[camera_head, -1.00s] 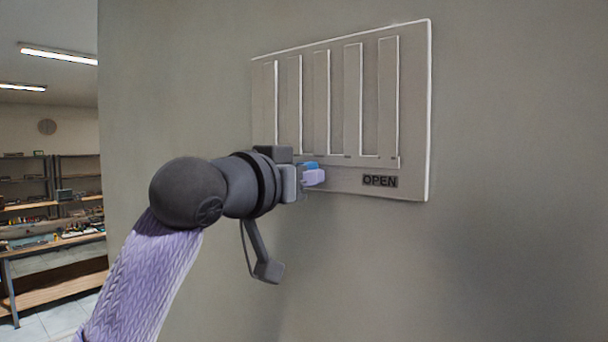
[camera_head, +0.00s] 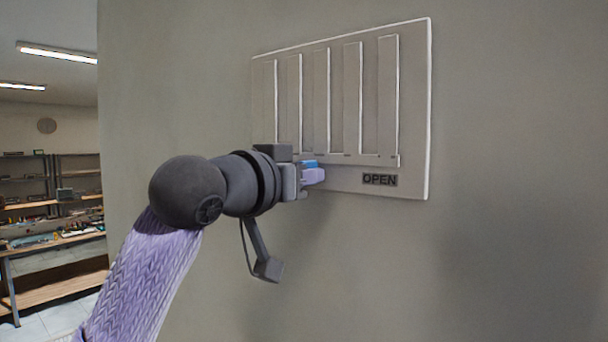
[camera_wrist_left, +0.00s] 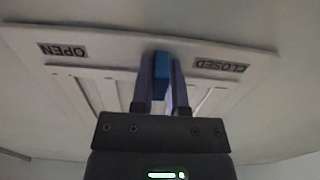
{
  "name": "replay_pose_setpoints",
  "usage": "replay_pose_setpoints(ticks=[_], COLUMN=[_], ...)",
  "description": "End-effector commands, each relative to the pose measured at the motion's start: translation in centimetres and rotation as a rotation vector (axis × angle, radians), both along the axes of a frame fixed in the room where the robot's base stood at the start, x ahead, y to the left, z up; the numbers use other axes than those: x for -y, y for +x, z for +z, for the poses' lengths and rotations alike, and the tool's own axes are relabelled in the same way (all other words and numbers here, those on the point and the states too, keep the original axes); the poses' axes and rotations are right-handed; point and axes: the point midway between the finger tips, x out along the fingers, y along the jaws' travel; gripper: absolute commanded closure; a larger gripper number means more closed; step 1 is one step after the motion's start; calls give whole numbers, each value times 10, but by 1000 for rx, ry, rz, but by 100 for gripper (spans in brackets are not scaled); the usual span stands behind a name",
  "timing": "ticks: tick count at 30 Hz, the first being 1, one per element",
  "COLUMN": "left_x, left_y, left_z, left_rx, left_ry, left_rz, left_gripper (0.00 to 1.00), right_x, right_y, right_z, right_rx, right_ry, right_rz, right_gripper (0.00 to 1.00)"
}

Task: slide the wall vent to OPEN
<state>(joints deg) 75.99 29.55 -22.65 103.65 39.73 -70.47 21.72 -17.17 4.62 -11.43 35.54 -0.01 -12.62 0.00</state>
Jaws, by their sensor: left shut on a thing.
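The wall vent (camera_head: 415,110) is a pale plate with several upright slats, fixed on the grey wall. Narrow gaps show beside the slats. Its blue slider knob (camera_head: 311,163) is at the lower edge, left of the OPEN label (camera_head: 380,180). My left gripper (camera_head: 313,174) is shut on the knob. In the left wrist view, the blue knob (camera_wrist_left: 161,68) is between the two purple fingers, closer to the CLOSED label (camera_wrist_left: 221,66) than to the OPEN label (camera_wrist_left: 63,50). The gripper hides the vent's lower left part in the head view. My right gripper is not in view.
The bare wall (camera_head: 510,230) is clear to the right of and below the vent. Shelves (camera_head: 55,220) with small items stand far back at the left, beyond the wall's edge.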

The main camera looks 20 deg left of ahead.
Motion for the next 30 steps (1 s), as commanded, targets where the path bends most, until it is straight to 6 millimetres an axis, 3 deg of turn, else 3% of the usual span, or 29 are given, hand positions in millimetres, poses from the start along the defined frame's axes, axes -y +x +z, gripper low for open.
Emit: replay_pose_setpoints(ticks=[14, 21, 28, 29, 30], left_x=[1, 25, 26, 26, 26], left_y=[-1, -9, -10, -10, -10], left_z=[1, 1, 1, 1, 1], left_rx=[4, 5, 4, 4, 4], left_ry=[-1, 0, -1, -1, -1], left_rz=[0, -3, -2, -2, -2], left_gripper=[100, 100, 100, 79, 71], right_x=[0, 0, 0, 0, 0], right_y=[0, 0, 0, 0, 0], right_z=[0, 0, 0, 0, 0], right_rx=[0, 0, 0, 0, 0], right_ry=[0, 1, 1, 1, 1], right_rz=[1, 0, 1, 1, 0], right_gripper=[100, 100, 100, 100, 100])
